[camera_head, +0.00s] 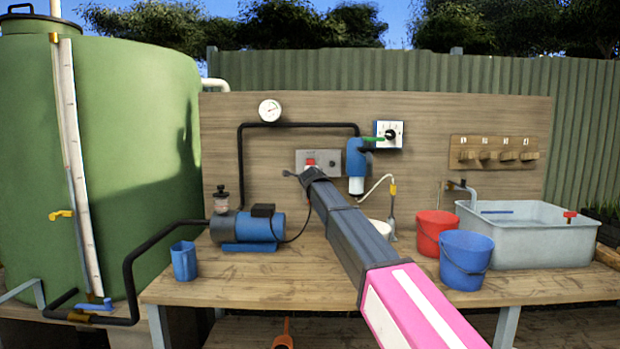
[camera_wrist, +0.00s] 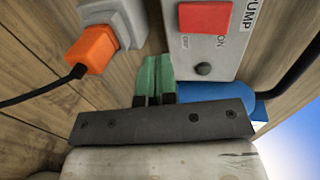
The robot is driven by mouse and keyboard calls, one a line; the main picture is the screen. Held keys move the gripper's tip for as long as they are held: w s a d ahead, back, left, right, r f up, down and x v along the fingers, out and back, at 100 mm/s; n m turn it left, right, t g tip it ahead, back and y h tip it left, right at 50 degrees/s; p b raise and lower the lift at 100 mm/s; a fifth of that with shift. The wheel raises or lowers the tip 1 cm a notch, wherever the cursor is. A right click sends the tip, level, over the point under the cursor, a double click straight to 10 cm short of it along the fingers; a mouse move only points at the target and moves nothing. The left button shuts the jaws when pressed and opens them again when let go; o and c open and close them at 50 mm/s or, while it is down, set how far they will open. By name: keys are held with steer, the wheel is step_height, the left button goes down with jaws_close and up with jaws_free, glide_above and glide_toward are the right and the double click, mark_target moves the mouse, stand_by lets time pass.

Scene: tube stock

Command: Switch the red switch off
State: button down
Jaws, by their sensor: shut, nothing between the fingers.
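The red switch (camera_head: 310,162) sits on a grey wall plate (camera_head: 327,155) on the wooden back board. In the wrist view the switch is a red block (camera_wrist: 204,17) on a plate marked PUMP (camera_wrist: 225,45), with ON lettering and a dark round button or lamp (camera_wrist: 203,69) beside it. I cannot tell its setting. My gripper (camera_wrist: 155,74), with green fingertips, is shut and empty. In the picture it lies below and left of the switch, with a visible gap. In the head view my arm hides the fingertips and the plate's lower part.
An orange plug (camera_wrist: 91,48) with a black cable sits in a grey socket close to my fingertips. A blue filter housing (camera_head: 357,160) hangs right of the plate. A black pipe (camera_head: 290,125) runs above. A blue pump (camera_head: 252,228) stands on the bench at left.

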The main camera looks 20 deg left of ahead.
steer(key=s+d+f, duration=0.1)
steer(key=s, duration=0.6)
steer(key=shift+d+f, duration=0.2)
steer(key=shift+d, duration=0.15)
